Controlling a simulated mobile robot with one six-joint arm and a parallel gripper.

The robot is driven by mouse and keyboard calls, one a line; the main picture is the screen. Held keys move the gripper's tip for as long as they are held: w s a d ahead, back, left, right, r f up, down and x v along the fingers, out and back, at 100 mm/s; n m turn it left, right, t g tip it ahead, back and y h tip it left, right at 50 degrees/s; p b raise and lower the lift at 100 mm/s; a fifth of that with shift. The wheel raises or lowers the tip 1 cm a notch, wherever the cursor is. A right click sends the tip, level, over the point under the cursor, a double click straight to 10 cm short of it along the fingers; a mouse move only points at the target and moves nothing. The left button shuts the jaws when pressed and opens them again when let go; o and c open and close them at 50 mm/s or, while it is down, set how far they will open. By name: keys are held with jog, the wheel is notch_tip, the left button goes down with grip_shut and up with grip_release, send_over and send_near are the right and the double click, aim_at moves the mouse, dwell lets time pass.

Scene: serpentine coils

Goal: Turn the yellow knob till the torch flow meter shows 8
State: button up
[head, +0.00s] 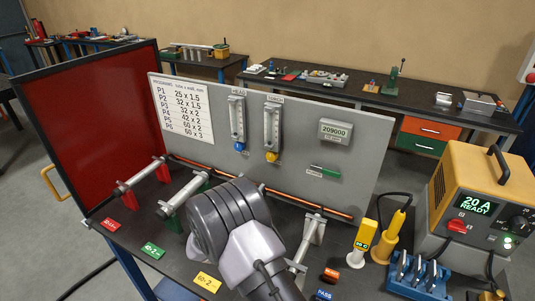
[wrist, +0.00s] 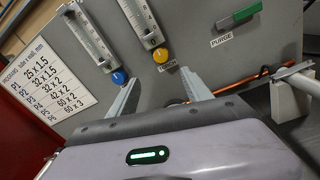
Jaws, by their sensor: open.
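The yellow knob (head: 271,156) sits at the foot of the torch flow meter (head: 272,127) on the grey panel. In the wrist view the yellow knob (wrist: 160,55) shows beyond my gripper (wrist: 160,92), between the lines of its two fingers. My gripper is open and empty, with the fingers apart and short of the panel. The torch flow meter (wrist: 139,18) is cut off at the top there, and its reading is too small to tell. In the head view my wrist hides the fingers.
The blue knob (head: 240,147) under the HEAD flow meter (head: 237,118) is close on the left. A green purge switch (wrist: 241,14) is on the right. Tubes on stands (head: 184,192) lie before the panel. A red screen (head: 95,125) closes the left side; a yellow welder (head: 485,190) stands right.

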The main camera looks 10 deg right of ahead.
aim_at(270, 158)
jog(key=b+x, duration=0.1)
jog(key=x, duration=1.4)
jog(key=shift+w+d, duration=0.1)
jog(key=shift+d, duration=0.15)
grip_shut()
jog(key=shift+f+m+b, duration=0.35)
jog(key=shift+m+b, duration=0.05)
jog(key=shift+b, duration=0.8)
jog(key=shift+f+m+b, duration=0.1)
jog(key=shift+m+b, duration=0.4)
jog(key=shift+b, duration=0.5)
jog(key=shift+r+m+b, duration=0.2)
jog(key=shift+m+b, duration=0.4)
jog(key=shift+b, duration=0.25)
jog(key=shift+r, duration=0.2)
